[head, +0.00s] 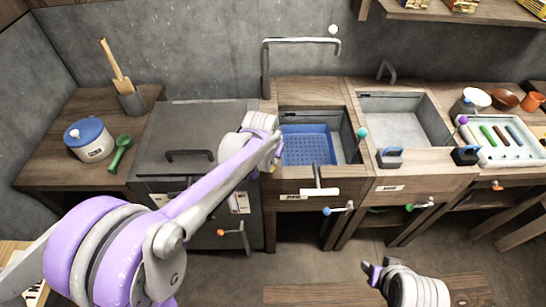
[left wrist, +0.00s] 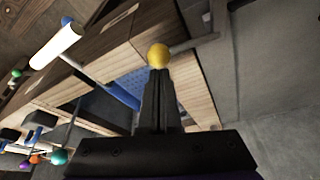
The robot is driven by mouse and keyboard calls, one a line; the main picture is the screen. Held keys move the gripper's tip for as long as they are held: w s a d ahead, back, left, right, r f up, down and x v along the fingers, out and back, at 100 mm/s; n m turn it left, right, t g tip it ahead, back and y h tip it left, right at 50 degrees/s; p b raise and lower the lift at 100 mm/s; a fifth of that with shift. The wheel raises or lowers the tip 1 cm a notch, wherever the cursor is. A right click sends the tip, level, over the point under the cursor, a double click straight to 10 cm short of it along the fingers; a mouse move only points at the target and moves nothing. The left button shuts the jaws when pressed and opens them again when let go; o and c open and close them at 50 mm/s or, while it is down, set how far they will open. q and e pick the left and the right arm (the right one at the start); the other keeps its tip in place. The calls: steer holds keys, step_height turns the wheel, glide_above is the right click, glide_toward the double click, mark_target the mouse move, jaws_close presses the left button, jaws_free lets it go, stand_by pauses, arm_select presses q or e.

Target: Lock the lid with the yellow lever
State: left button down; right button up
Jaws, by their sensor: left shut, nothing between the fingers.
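The grey lid (head: 195,125) with a dark bar handle lies flat on the chest at the left of the counter in the head view. The yellow lever's ball knob (left wrist: 158,55) shows in the left wrist view, with its grey rod running off to the upper right. My left gripper (left wrist: 159,78) is shut and empty, its fingertips lined up with the yellow knob; whether they touch it I cannot tell. In the head view, my left gripper (head: 276,150) is at the chest's right edge, largely hiding the lever. My right gripper (head: 371,272) is low, away from the counter; its jaw opening is unclear.
A blue perforated basket (head: 307,145) sits in the bay right of the lid. A white-handled lever (head: 319,180) is in front of it. An orange-knobbed lever (head: 232,232) is on the chest's front.

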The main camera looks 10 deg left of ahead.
arm_select(q)
steer(key=shift+s+m, duration=0.35)
steer(key=shift+m, duration=0.25)
arm_select(e)
steer(key=shift+f, duration=0.1)
arm_select(q)
steer(key=shift+s+d+m+h, duration=0.1)
steer(key=shift+s+m+h, duration=0.6)
steer(key=shift+s+m, duration=0.5)
steer(key=s+a+m+g+h, duration=0.2)
steer(key=s+m, duration=0.4)
steer(key=m, duration=0.5)
steer(key=shift+a+g+b, duration=0.45)
steer(key=shift+a+g, duration=0.25)
steer(key=shift+a, duration=0.25)
arm_select(e)
steer(key=shift+s+f, duration=0.15)
steer(key=shift+f, duration=0.3)
arm_select(q)
step_height(320, 180, up, 10)
steer(key=p, duration=0.1)
steer(key=shift+d, duration=0.2)
arm_select(e)
steer(key=shift+s+d+r, duration=0.2)
steer(key=shift+r, duration=0.55)
